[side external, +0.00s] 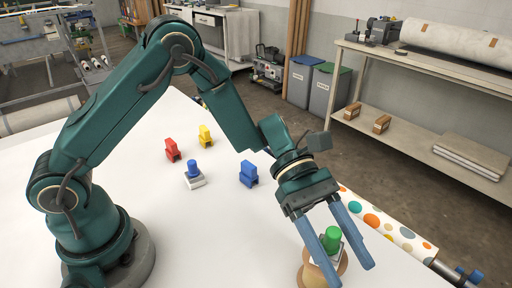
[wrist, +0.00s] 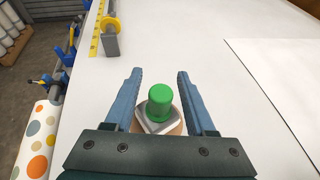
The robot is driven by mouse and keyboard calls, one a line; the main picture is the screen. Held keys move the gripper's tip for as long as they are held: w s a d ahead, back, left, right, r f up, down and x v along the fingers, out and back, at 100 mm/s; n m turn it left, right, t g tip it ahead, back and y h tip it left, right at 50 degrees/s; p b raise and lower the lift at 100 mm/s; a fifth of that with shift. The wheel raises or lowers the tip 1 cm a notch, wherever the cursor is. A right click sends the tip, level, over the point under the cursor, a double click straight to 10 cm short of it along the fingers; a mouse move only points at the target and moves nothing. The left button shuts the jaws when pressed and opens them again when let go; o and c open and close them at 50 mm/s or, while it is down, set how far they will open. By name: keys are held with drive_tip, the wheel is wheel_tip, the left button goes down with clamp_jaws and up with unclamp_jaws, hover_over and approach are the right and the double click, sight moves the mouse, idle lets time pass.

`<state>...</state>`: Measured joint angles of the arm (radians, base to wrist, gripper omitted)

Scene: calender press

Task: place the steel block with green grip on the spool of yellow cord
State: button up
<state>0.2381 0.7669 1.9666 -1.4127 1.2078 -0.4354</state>
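The steel block with green grip (side external: 332,240) sits on top of the tan spool of yellow cord (side external: 308,272). In the wrist view, the green grip (wrist: 160,98) stands upright over the pale block, and a little of the spool's tan rim shows around it. My gripper (side external: 350,274) is open, with one blue finger on each side of the block. In the wrist view, my gripper (wrist: 160,72) shows gaps between both fingers and the green grip. The fingers hide part of the spool, and its lower part is out of frame.
A steel block with blue grip (side external: 194,178) stands on the white table. Red (side external: 172,149), yellow (side external: 205,136) and blue (side external: 248,174) clamp-like pieces stand nearby. A dotted roll (side external: 385,223) runs along the table edge. The table around the spool is otherwise clear.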

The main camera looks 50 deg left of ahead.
drive_tip(key=v, duration=1.1)
drive_tip(key=s+a+r+m+t+y, duration=0.2)
drive_tip(key=s+a+m+t+y, duration=0.6)
drive_tip(key=s+a+m+y, duration=0.4)
drive_tip(key=a+m+y, duration=0.1)
drive_tip(key=m, duration=0.2)
drive_tip(key=shift+r+t, duration=0.3)
drive_tip(key=shift+a, duration=0.15)
